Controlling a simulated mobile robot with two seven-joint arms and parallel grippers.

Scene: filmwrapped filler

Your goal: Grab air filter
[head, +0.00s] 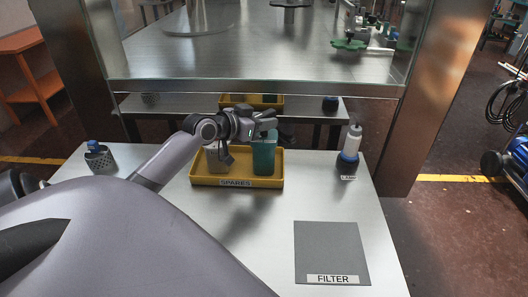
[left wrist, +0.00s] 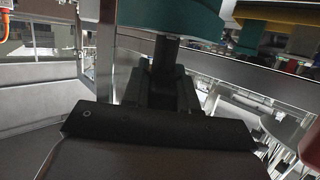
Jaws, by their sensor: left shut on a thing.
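A teal canister (head: 263,157), which looks like the air filter, stands upright at the right end of the yellow tray labelled SPARES (head: 207,181). My left gripper (head: 266,124) is at its top and shut on it. I cannot tell whether its base touches the tray. In the left wrist view the teal canister (left wrist: 170,18) fills the top edge, just beyond the dark fingers of my left gripper (left wrist: 168,80). My right gripper is not in view.
A beige item (head: 217,160) stands at the tray's left, partly behind my arm. A white and blue bottle (head: 351,145) stands right. A grey mat labelled FILTER (head: 330,248) lies bare at front right. A glass-fronted cabinet (head: 260,84) rises behind.

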